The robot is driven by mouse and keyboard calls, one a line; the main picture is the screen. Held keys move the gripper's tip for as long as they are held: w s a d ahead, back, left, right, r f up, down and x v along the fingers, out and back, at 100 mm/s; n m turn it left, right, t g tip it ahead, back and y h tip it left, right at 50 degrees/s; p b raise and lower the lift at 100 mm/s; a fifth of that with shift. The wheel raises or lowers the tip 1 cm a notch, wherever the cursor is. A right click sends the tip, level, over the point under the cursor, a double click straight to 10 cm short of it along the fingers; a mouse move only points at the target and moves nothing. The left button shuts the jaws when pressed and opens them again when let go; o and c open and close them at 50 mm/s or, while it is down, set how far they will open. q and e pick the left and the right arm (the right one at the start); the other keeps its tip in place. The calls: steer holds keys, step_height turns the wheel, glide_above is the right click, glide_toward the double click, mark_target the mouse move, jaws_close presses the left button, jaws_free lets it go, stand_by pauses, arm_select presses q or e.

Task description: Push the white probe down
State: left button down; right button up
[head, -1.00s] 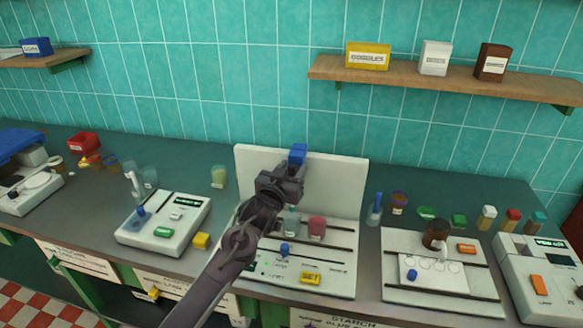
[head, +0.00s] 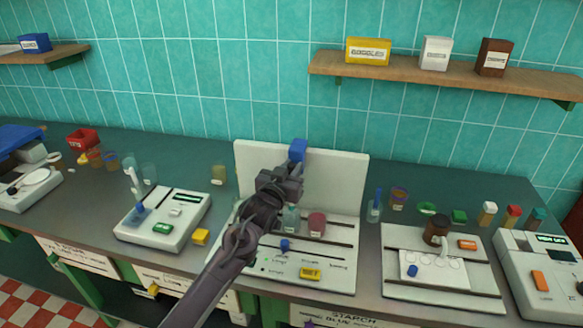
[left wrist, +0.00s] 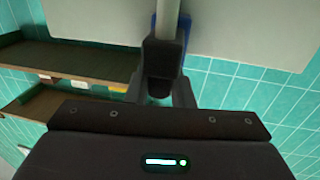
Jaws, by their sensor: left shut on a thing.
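My left gripper (head: 292,175) is in front of the white back panel (head: 340,188) of the middle station. It is shut at a blue block (head: 298,150), which shows just above the fingers. In the left wrist view a pale upright rod (left wrist: 167,18) rises from the dark gripper parts, with a blue edge beside it. The fingers hide most of the held part. I cannot tell which pale piece is the task's probe. My right gripper is not in view.
Below my arm, the middle station has a pink beaker (head: 317,222), a blue knob (head: 284,245) and a yellow button (head: 310,273). The left meter (head: 180,225) and the right station (head: 440,290) flank it. A wooden shelf (head: 400,73) hangs at the upper right.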

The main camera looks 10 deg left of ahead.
arm_select(q)
step_height(320, 180, down, 6)
steer(key=b, duration=0.3)
steer(key=shift+f+b, duration=0.25)
steer(key=shift+b, duration=0.1)
steer(key=c, duration=1.3)
jaws_free()
steer(key=shift+s, duration=0.15)
steer(key=s, duration=0.2)
steer(key=s+a+b, duration=0.1)
steer(key=s, duration=0.4)
steer(key=shift+s+a+r, duration=0.1)
steer(key=shift+s+a, duration=0.1)
steer(key=shift+a, duration=0.05)
